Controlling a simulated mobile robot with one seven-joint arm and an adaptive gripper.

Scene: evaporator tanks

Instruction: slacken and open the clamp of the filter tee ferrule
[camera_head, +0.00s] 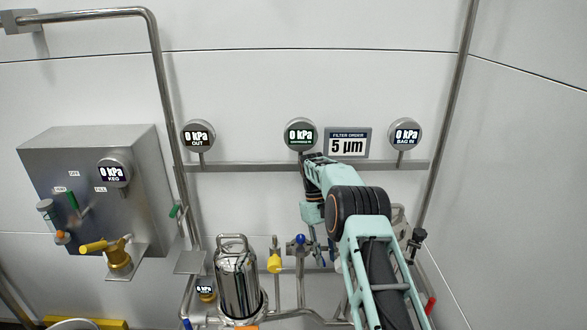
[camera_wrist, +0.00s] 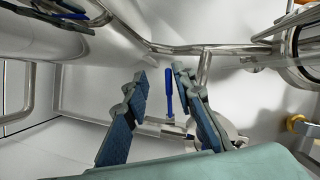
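My gripper (camera_wrist: 160,76) is open, with its two dark blue finger pads apart. In the wrist view a blue handle (camera_wrist: 168,92) shows between the fingers, with a small metal fitting (camera_wrist: 175,125) at its lower end. No contact with the pads is visible. I cannot tell whether this fitting is the filter tee ferrule clamp. A large round steel body with a band (camera_wrist: 303,50) is at the right of the wrist view. In the head view my arm reaches down to the pipework, and its gripper (camera_head: 316,250) is small and partly hidden there.
A steel filter housing (camera_head: 237,280) stands left of my arm. A yellow-handled valve (camera_head: 275,262) and a blue-knobbed valve (camera_head: 300,240) stand between them. Gauges and a "5 µm" sign (camera_head: 348,143) are on the wall rail. A steel box (camera_head: 95,190) is at left.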

